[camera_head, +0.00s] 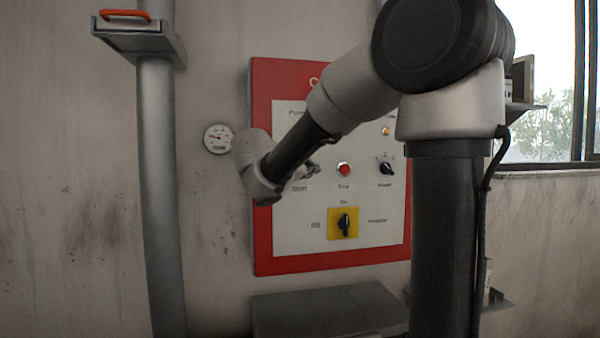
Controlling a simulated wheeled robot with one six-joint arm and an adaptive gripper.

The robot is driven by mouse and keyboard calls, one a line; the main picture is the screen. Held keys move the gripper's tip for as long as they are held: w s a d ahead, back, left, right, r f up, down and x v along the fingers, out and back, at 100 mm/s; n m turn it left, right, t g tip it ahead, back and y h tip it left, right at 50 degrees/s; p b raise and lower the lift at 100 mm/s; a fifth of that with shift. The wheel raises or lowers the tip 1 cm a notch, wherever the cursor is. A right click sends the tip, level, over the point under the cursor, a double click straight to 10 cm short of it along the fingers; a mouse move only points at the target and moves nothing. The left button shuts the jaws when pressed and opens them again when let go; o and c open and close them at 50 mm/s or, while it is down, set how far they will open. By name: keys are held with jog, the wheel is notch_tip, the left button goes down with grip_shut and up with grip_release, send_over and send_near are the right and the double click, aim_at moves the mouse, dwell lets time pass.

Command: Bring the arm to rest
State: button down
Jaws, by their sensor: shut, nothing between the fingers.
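My arm reaches from the right across the front of a red-framed control panel (330,262). Its wrist is bent in front of the panel's left edge. My gripper (313,170) shows only in a small part, just past the forearm, above the left label in the button row. It is shut and holds nothing that I can see. The forearm hides most of it and the part of the panel behind. I cannot tell whether its tip touches the panel.
The panel carries a red button (344,169), a black selector knob (386,168) and a yellow-backed rotary switch (343,223). A round gauge (217,138) is on the wall. A grey post (160,200) stands left. A grey box (320,312) sits below the panel.

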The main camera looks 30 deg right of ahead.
jog(key=s+f+m+g+y, duration=0.5)
jog(key=s+f+m+y, duration=0.1)
jog(key=s+f, duration=0.85)
jog(key=s+a+f+m+y, duration=0.2)
jog(key=s+a+m+y, duration=0.1)
jog(key=s, duration=0.4)
jog(key=s+a+f+m+t+y, duration=0.1)
jog(key=s+a+f+m+y, duration=0.1)
jog(key=s, duration=0.5)
jog(key=shift+a+f+m+t+y, duration=0.25)
jog(key=shift+a+m+y, duration=0.45)
jog(key=shift+a+y, duration=0.4)
jog(key=shift+s+d, duration=0.1)
jog(key=shift+d, duration=0.05)
